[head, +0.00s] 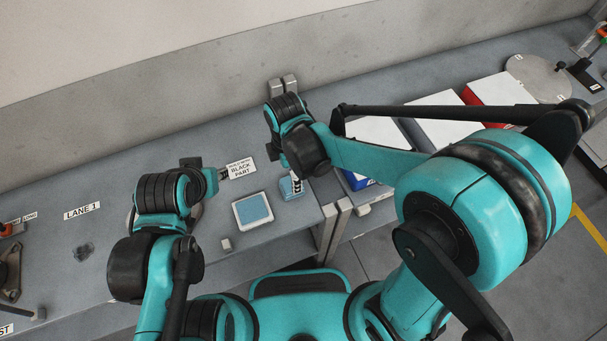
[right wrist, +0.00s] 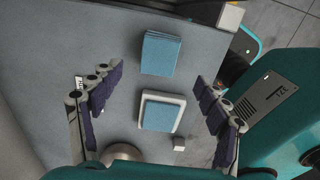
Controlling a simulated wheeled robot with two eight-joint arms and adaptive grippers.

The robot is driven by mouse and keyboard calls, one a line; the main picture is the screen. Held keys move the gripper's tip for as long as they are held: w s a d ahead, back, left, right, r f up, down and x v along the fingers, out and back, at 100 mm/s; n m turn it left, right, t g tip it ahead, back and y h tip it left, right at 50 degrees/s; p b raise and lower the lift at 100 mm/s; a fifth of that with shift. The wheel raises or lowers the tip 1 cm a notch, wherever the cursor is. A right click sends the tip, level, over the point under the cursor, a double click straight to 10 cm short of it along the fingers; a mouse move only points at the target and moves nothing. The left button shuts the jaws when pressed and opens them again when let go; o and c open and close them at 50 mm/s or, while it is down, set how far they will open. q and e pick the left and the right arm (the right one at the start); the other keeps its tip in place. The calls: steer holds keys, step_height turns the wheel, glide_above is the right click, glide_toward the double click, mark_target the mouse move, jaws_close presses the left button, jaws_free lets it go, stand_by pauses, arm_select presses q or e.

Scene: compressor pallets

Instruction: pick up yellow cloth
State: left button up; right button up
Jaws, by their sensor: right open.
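No yellow cloth shows in either view. A folded blue cloth-like stack (head: 291,188) lies on the grey bench; it also shows in the right wrist view (right wrist: 161,54). A white tray (head: 237,215) holding a flat blue pad (head: 254,208) lies beside it; the tray also shows in the right wrist view (right wrist: 145,112). My right gripper (right wrist: 157,93) is open and empty, its fingers spread wide on either side of the stack and tray in that view. My left gripper (head: 221,174) is small and partly hidden.
A "BLACK PART" label (head: 240,170) lies behind the tray, and a small pale block (head: 226,244) in front. A red-edged white bin (head: 490,88) stands right. The wall (head: 190,125) bounds the bench behind.

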steer(key=f, duration=0.1)
steer(key=f+b, duration=0.1)
steer(key=shift+s+a+f, duration=0.15)
steer(key=shift+a+f, duration=0.05)
steer(key=shift+f, duration=0.2)
steer(key=f, duration=0.1)
steer(key=f+b, duration=0.1)
steer(key=f, duration=0.1)
steer(key=f+b, duration=0.1)
steer(key=f, duration=0.1)
steer(key=shift+w+d+f, duration=0.1)
steer(key=shift+w+d, duration=0.15)
steer(key=shift+c, duration=0.6)
steer(key=c, duration=1.2)
steer(key=shift+r, duration=0.6)
steer(key=r, duration=0.1)
steer(key=r+p, duration=0.2)
steer(key=r, duration=0.1)
steer(key=shift+s+d, duration=0.3)
steer(key=shift+s, duration=0.05)
steer(key=s+d+r+p, duration=0.1)
steer(key=s+d+r, duration=0.1)
steer(key=s+d+r+p, duration=0.1)
steer(key=s+d+r, duration=0.1)
steer(key=s, duration=0.1)
steer(key=s+d+r+p, duration=0.1)
steer(key=s+d+r, duration=0.1)
steer(key=s+d, duration=0.1)
steer(key=shift+s+d+p, duration=0.1)
steer(key=shift+p, duration=0.2)
